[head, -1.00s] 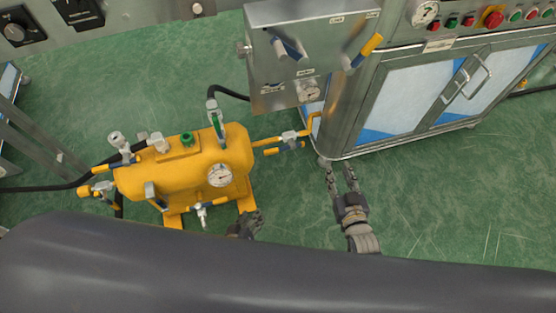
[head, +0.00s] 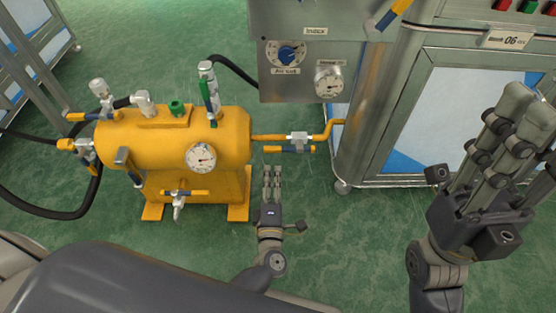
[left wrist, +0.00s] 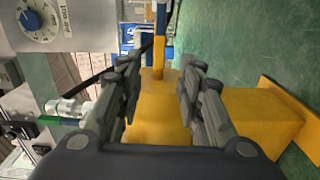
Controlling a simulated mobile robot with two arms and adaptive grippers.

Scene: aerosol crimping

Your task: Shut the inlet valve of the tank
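The yellow tank (head: 185,140) stands on legs. At its right end, a pipe with a silver valve (head: 298,137) runs to the cabinet; the valve's blue-and-yellow handle (head: 290,149) lies along the pipe. A second valve (head: 80,147) with a similar handle sits at the left end by a black hose. No label tells which is the inlet. My left gripper (head: 272,170) is open and empty, just below the right-end handle and apart from it. In the left wrist view, a blue-and-yellow handle (left wrist: 161,48) shows beyond the spread fingers. My right gripper (head: 522,95) is open and empty.
The steel cabinet (head: 375,115) stands right of the tank, with a control box bearing a blue dial (head: 290,54) and a gauge (head: 328,82). A drain valve (head: 180,196) sticks out under the tank's front.

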